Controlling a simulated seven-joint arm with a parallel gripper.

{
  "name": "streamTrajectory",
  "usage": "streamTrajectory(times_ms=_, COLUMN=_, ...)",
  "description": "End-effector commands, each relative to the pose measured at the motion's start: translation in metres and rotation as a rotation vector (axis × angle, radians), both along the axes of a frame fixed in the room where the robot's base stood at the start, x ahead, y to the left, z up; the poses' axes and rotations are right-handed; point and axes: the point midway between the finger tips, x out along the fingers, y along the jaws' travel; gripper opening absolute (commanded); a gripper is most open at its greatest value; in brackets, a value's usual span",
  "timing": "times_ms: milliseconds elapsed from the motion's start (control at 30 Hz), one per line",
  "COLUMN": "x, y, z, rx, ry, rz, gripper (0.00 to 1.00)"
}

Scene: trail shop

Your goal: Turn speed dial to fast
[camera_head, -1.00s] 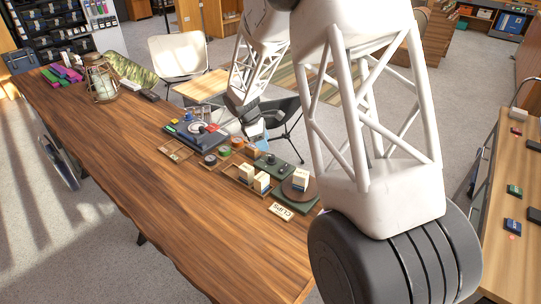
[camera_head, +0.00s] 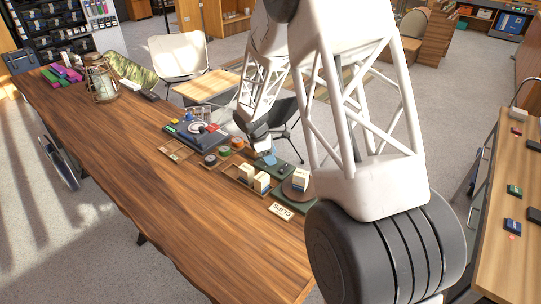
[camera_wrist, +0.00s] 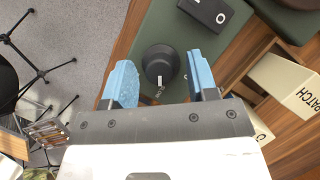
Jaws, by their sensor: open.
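In the wrist view, a round dark dial (camera_wrist: 158,62) sits on a green board (camera_wrist: 146,27), with a small white mark at its lower edge.
A black block (camera_wrist: 207,12) with a white mark lies beside the dial. Cream PATCH boxes (camera_wrist: 288,88) stand in a wooden tray to the right. A CLIPS card (camera_head: 282,211) lies near the table edge. The table's front left (camera_head: 170,215) is clear.

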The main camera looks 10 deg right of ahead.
Motion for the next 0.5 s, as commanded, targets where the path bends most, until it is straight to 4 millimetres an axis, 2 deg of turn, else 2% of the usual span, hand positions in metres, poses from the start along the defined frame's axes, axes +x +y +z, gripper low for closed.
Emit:
streamTrajectory(times_ms=67, x=-0.0001, y=0.0000, z=0.0000, rx=0.000, ry=0.000, rz=0.000, gripper=0.50)
streamTrajectory(times_ms=367, x=-0.0002, y=0.0000, z=0.0000, rx=0.000, ry=0.000, rz=0.000, gripper=0.04)
streamTrajectory(times_ms=500, x=-0.0003, y=0.0000, z=-0.0001, rx=0.000, ry=0.001, rz=-0.003, gripper=0.04)
